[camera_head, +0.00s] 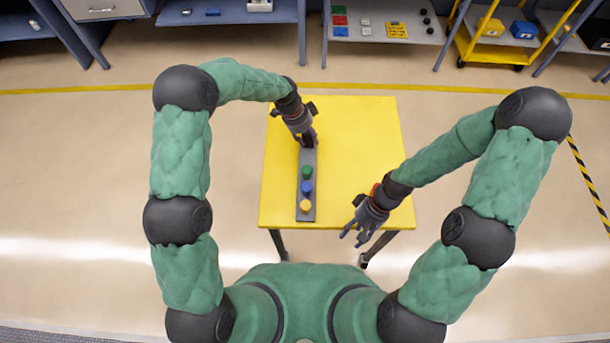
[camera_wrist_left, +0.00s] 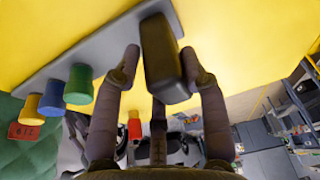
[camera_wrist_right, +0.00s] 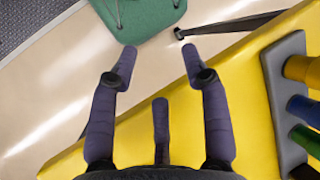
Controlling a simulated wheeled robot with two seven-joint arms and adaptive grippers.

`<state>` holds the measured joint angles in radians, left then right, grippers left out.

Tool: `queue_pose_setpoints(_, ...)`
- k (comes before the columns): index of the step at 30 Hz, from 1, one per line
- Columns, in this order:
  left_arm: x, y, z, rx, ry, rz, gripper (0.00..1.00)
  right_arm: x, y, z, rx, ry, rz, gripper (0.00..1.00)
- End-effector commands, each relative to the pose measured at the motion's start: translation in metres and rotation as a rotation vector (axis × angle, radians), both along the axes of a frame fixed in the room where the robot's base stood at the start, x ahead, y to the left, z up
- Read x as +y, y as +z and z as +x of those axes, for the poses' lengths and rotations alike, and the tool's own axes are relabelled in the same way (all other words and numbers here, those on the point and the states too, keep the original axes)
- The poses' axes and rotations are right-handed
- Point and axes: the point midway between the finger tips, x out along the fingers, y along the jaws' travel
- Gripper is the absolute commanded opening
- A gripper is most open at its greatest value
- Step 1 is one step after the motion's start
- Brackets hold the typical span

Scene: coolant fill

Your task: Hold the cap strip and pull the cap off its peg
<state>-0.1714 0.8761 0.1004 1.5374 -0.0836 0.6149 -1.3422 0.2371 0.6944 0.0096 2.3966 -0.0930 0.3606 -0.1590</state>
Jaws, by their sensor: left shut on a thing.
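The grey cap strip (camera_head: 298,190) lies on the yellow table, running from far to near. Green (camera_head: 307,171), blue (camera_head: 307,187) and yellow (camera_head: 305,205) caps stand on it in a row, yellow nearest me. My left gripper (camera_head: 307,139) is shut on the dark block (camera_wrist_left: 160,60) at the strip's far end; in the left wrist view its fingers flank that block. My right gripper (camera_head: 352,228) is open and empty, right of the strip near the table's front right. The right wrist view shows the caps at its right edge, outside the fingers. The pegs are hidden.
The yellow table (camera_head: 360,140) is clear right of the strip. Shelves with small parts (camera_head: 380,30) and a yellow cart (camera_head: 490,45) stand beyond it at the back. The floor around the table is free.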

Motion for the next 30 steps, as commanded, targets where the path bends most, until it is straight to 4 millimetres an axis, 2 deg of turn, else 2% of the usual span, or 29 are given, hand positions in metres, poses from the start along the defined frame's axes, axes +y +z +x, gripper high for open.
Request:
queue_pose_setpoints(1,-0.001,-0.014,-0.016,0.037,-0.012,0.007,0.00,0.000,0.016,0.015,-0.052,0.073,0.016,0.47)
queue_pose_setpoints(3,-0.001,-0.014,-0.016,0.039,-0.013,0.008,0.00,0.007,0.037,0.032,-0.121,0.224,0.041,0.47)
queue_pose_setpoints(15,0.001,-0.013,-0.016,0.039,-0.011,0.009,0.00,0.075,0.094,0.085,-0.391,0.983,0.042,0.47)
queue_pose_setpoints(24,0.001,-0.012,-0.015,0.040,-0.010,0.009,0.00,0.129,0.136,0.107,-0.532,1.442,-0.002,0.47)
queue_pose_setpoints(30,0.001,-0.012,-0.015,0.040,-0.010,0.009,0.00,0.145,0.149,0.112,-0.569,1.574,-0.021,0.47)
